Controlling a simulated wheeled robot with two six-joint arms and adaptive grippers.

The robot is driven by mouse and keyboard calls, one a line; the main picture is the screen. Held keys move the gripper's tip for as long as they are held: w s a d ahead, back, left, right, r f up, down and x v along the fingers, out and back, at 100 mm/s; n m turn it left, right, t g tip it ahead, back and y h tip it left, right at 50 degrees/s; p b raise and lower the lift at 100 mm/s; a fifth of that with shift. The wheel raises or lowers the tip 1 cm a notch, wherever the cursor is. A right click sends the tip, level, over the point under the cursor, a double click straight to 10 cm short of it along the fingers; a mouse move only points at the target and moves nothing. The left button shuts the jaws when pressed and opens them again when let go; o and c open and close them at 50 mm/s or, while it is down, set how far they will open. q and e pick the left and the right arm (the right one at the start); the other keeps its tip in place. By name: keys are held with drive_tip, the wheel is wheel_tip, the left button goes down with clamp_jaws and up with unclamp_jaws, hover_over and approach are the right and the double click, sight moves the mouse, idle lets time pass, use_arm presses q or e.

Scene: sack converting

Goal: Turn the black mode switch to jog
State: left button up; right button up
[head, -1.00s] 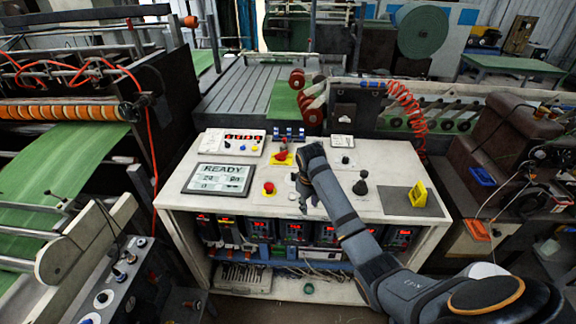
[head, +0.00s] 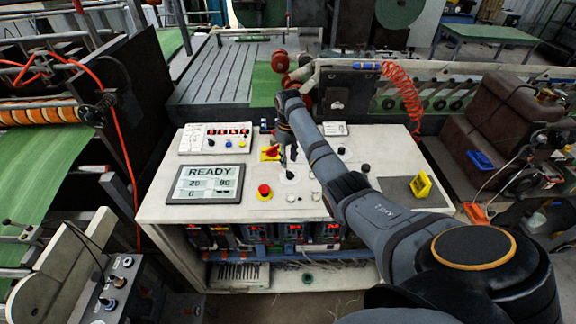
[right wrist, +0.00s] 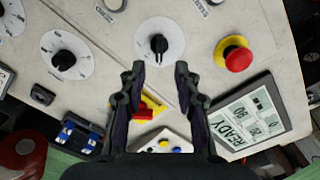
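A black rotary switch (right wrist: 159,44) on a round white dial lies just beyond my right fingertips in the right wrist view. The dial's marks are too small to read. In the head view this switch (head: 290,175) is on the white console top (head: 218,211), to the right of the READY display (head: 206,184). My right gripper (right wrist: 160,67) is open, its two fingers apart and nothing between them, with the switch in line with the gap. In the head view the right gripper (head: 286,157) hangs over the console, partly hidden by its arm. My left gripper is not in view.
A red emergency button (right wrist: 238,58) on a yellow base is beside the switch. A second black knob (right wrist: 64,60) on a white dial is at the left. A red-and-yellow switch (head: 271,153) stands behind my gripper. A yellow block (head: 420,185) sits at the console's right.

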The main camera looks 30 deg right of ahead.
sight(288, 171)
drive_tip(key=f, duration=0.5)
drive_tip(key=shift+w+p, duration=0.3)
drive_tip(key=shift+w, duration=0.05)
drive_tip(key=shift+s+f, duration=0.1)
drive_tip(key=shift+f, duration=0.2)
drive_tip(key=shift+s, duration=0.1)
drive_tip(key=shift+c, duration=0.5)
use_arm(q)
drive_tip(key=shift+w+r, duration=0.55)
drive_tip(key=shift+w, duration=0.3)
use_arm(e)
clamp_jaws()
